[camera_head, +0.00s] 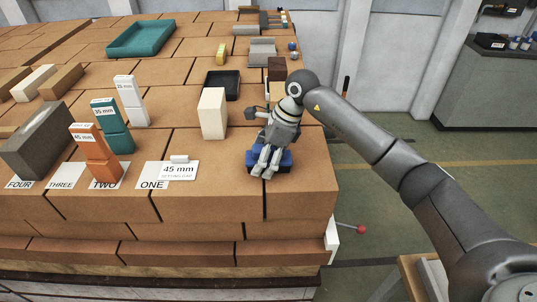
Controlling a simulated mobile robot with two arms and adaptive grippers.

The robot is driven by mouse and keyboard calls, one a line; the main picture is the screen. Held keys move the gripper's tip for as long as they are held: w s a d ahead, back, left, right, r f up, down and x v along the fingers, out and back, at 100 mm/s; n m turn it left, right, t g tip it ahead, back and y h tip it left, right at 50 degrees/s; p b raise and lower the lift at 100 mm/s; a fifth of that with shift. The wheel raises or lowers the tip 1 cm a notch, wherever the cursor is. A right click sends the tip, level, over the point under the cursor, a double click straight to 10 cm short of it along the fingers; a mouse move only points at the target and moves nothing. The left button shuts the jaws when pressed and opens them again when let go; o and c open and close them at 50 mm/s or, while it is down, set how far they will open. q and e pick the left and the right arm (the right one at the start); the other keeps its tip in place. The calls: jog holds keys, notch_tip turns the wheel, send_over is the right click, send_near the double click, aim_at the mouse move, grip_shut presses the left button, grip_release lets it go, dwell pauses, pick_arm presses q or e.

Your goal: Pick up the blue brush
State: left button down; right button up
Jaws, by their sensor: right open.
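A blue object (285,161), which looks like the blue brush, lies on the brick surface near its front right corner. My right gripper (263,171) reaches in from the right and points down over it. Its fingers are open and cover the middle of the blue object, so blue shows on both sides of them. I cannot tell whether the fingers touch it. My left gripper is not in view.
A cream block (212,114) stands left of my right gripper, with a black tray (222,84) behind it. A white "45 mm" card (178,172) lies to the left. Orange (95,150), teal (112,126) and white (130,100) stacks stand further left.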

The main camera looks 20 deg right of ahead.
jog(key=shift+c, duration=0.5)
jog(key=c, duration=1.1)
jog(key=shift+r+b, duration=0.75)
jog(key=shift+b, duration=0.15)
jog(key=shift+s+a+r+b, duration=0.9)
jog(key=shift+s+r+b, duration=0.2)
jog(key=shift+s+r, duration=0.95)
jog(key=shift+s+a+r+b, duration=1.05)
jog(key=shift+s+r, duration=0.75)
jog(key=shift+s, duration=0.5)
jog(key=shift+s+a+r+b, duration=0.75)
jog(key=shift+s+r+b, duration=0.45)
jog(key=shift+s+r, duration=0.85)
jog(key=shift+f, duration=0.15)
